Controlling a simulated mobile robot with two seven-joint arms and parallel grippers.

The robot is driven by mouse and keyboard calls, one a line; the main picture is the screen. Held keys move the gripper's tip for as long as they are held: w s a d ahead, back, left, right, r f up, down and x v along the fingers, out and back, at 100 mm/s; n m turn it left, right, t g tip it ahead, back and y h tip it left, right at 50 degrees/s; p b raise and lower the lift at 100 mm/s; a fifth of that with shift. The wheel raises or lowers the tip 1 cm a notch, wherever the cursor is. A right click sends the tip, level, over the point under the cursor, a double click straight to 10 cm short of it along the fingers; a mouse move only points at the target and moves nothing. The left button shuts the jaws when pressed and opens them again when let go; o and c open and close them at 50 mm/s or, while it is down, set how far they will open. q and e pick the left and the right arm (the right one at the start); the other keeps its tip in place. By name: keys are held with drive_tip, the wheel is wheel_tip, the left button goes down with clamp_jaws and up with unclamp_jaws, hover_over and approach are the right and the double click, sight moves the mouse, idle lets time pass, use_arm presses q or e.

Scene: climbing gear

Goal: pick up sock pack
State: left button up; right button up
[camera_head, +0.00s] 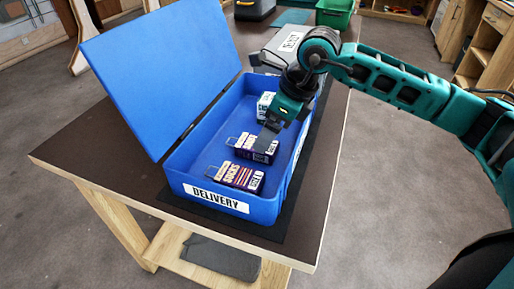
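The front sock pack (236,176) lies near the front wall. The other sock pack (244,147) lies behind it. My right gripper (267,143) reaches down into the box at the right end of the rear pack. Its grey fingers overlap that pack and hide part of it. I cannot tell whether they are shut on it or only beside it. My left gripper is not in view.
The box's blue lid (160,70) stands open on the left. A grey case (283,50) is behind the box on the dark table (90,150). A green bin (334,12) stands farther back.

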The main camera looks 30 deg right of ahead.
drive_tip(key=x, duration=0.4)
drive_tip(key=shift+w+a+f, duration=0.1)
drive_tip(key=shift+w+f, duration=0.1)
drive_tip(key=shift+f, duration=0.15)
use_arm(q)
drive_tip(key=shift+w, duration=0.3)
use_arm(e)
drive_tip(key=shift+c, duration=0.2)
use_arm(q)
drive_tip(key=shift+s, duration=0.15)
use_arm(e)
drive_tip(key=c, duration=1.1)
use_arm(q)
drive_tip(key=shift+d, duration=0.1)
use_arm(e)
drive_tip(key=shift+r, duration=0.15)
drive_tip(key=shift+r, duration=0.6)
use_arm(q)
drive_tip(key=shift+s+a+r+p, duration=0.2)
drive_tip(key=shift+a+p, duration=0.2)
drive_tip(key=shift+p, duration=0.2)
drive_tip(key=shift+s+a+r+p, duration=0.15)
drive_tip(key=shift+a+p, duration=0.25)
drive_tip(key=shift+p, duration=0.2)
use_arm(e)
wheel_tip(320, 180, up, 19)
drive_tip(key=shift+f, duration=0.2)
